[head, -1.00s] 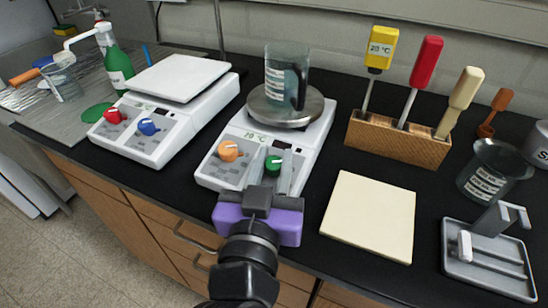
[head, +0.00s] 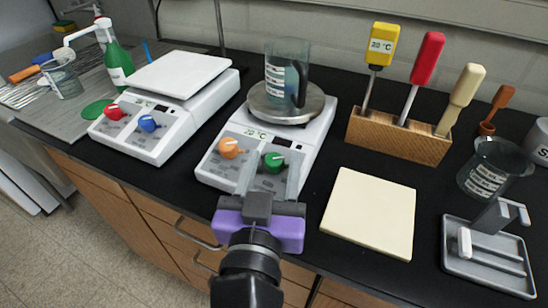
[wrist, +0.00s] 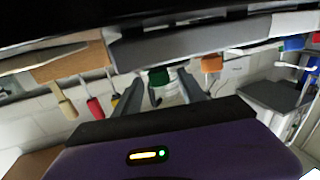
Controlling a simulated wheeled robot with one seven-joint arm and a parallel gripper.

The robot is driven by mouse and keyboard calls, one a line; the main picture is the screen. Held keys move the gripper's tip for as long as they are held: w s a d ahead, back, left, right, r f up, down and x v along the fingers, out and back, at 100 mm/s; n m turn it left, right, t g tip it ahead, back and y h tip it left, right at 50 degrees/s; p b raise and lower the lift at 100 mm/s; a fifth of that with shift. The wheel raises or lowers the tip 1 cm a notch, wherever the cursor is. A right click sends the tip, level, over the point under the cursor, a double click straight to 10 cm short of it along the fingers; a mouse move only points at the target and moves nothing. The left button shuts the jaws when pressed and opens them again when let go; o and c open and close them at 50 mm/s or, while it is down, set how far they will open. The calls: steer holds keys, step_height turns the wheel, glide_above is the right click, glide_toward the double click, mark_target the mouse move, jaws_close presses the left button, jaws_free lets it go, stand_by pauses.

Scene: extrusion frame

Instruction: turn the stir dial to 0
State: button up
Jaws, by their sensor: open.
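The middle white hotplate (head: 313,150) has an orange dial (head: 230,148) and a green dial (head: 274,162) on its sloped front. The dial lettering is too small to read, so I cannot tell which one is stir. The green dial has a pale pointer mark; its exact setting is unclear. My gripper (head: 267,178) is open in front of the green dial, its fingers spread wider than the dial and apart from it. In the wrist view the green dial (wrist: 159,77) lies between and beyond the fingertips, with the orange dial (wrist: 211,63) beside it.
A glass beaker (head: 286,75) stands on the hotplate's round plate. A second white device (head: 182,115) with red and blue dials stands left. A beige square pad (head: 370,213) lies right, near a wooden tool block (head: 398,136) and a grey stand (head: 488,262).

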steer(key=s, duration=0.6)
steer(key=shift+s+a, duration=0.15)
steer(key=shift+a, duration=0.1)
